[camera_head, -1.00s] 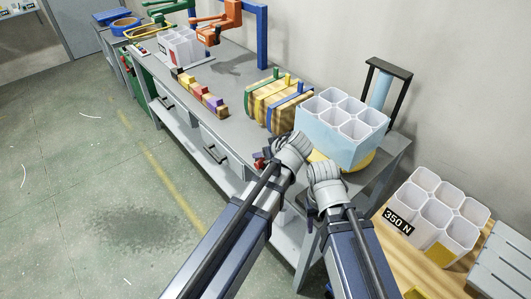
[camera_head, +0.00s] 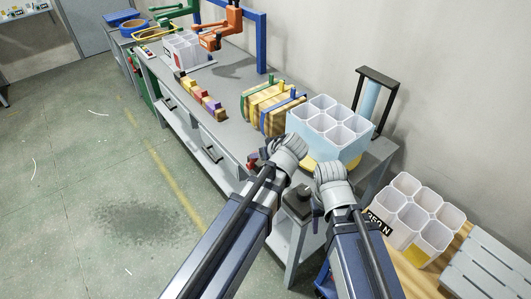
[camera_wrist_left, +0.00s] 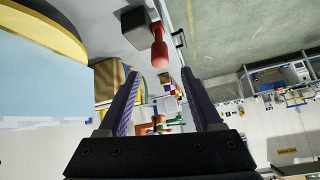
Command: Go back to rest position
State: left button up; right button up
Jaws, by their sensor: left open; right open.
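My left gripper (camera_wrist_left: 160,76) is open and empty in the left wrist view, its two fingers apart. In the head view my left wrist (camera_head: 286,152) is over the bench's front edge, left of the light-blue box, and hides its fingers. My right gripper (camera_head: 331,178) is just in front of the light-blue box (camera_head: 352,146) and is open. Its fingers are mostly hidden. The light-blue box has several white cells and stands on a yellow round base (camera_head: 308,162) on the grey bench (camera_head: 235,78). Neither gripper holds anything that I can see.
A similar box marked N (camera_head: 426,243) stands at right on a wooden surface, beside grey slats (camera_head: 490,262). Wooden boards with clamps (camera_head: 268,105) and coloured blocks (camera_head: 203,95) lie on the bench. A red part (camera_wrist_left: 159,55) is close ahead of the left gripper. Floor at left is clear.

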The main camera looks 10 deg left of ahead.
pick_arm(q)
jog(key=s+d+f+m+g+h, duration=0.2)
jog(key=s+d+m, duration=0.3)
jog(key=s, duration=0.4)
jog(key=s+d+f+m+g+h, duration=0.3)
jog(key=s+d+f+m+g, duration=0.1)
jog(key=s, duration=0.5)
jog(key=shift+s+d+m+g, duration=0.15)
jog(key=shift+d+m+g, duration=0.15)
jog(key=shift+d+m, duration=0.6)
